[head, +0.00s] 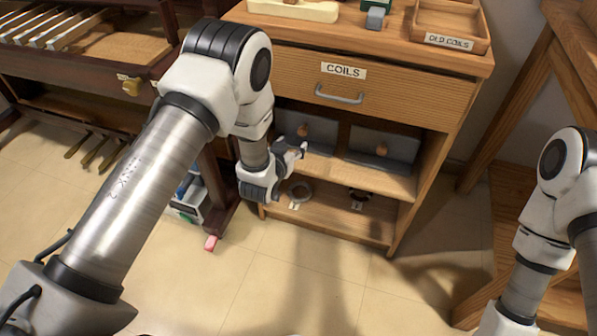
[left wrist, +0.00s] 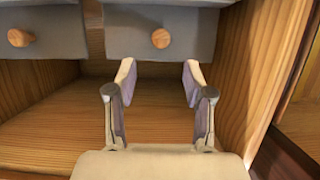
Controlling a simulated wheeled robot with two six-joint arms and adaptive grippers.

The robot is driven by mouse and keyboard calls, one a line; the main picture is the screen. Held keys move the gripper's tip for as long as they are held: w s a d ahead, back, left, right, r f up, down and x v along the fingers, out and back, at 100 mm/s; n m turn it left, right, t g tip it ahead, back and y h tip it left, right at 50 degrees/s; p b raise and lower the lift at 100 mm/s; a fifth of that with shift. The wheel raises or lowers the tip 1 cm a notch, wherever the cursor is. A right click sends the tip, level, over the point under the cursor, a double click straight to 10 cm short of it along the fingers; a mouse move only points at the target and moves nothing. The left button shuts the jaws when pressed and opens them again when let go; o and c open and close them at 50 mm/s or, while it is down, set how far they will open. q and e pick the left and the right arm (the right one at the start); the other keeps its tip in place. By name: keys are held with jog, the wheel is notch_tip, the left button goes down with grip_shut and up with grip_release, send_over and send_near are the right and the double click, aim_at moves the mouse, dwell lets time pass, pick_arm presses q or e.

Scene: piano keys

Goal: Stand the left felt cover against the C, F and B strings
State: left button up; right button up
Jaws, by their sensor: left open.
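Two grey covers with wooden knobs stand side by side on the cabinet's middle shelf: the left felt cover (head: 318,131) and the right one (head: 362,141). My left gripper (head: 298,150) is in front of the left cover and partly hides it in the head view. In the left wrist view the gripper (left wrist: 158,75) is open and empty, with its fingers apart. The C, F and B strings cannot be made out. My right gripper is out of view.
The COILS drawer (head: 410,88) is shut above the shelf. Ring-shaped coils (head: 300,190) with tags lie on the lower shelf. The piano (head: 115,75) stands at left, a wooden stand (head: 525,85) at right. Floor in front is clear.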

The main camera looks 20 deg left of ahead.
aim_at(302, 133)
pick_arm(q)
jog(key=b+x, duration=0.5)
jog(key=x, duration=0.3)
jog(key=shift+f, duration=0.15)
jog(key=shift+w, duration=0.4)
grip_shut()
jog(key=shift+r+p, duration=1.15)
jog(key=shift+r, duration=0.4)
